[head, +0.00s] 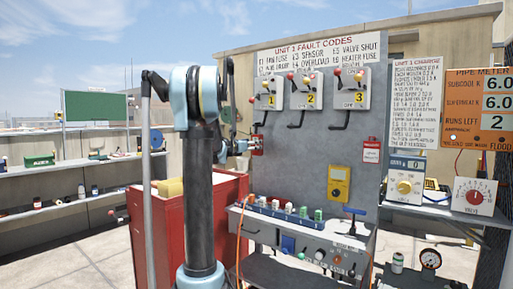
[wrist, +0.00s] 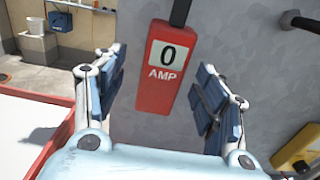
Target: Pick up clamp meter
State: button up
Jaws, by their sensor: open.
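The clamp meter (wrist: 157,88) is a red body with a white display reading 0 and the word AMP. In the wrist view it hangs against the grey panel from a dark strip at its top. In the head view it shows as a small red piece (head: 258,144) on the panel's left side, partly hidden by my gripper (head: 243,146). In the wrist view my gripper (wrist: 162,98) is open, with one blue-padded finger on each side of the meter. A gap shows between each finger and the meter, and nothing is held.
Several coloured bottles (head: 290,208) stand on the ledge below. A red cabinet (head: 165,235) stands left of the panel.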

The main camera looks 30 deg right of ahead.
aim_at(255, 137)
jog(key=x, duration=0.4)
jog(key=shift+d+f, duration=0.2)
jog(key=shift+d, duration=0.2)
jog(key=c, duration=1.3)
jog(key=shift+r, duration=0.1)
jog(key=shift+r, duration=0.65)
notch_tip(255, 137, up, 2)
jog(key=shift+a+r, duration=0.15)
jog(key=v, duration=1.8)
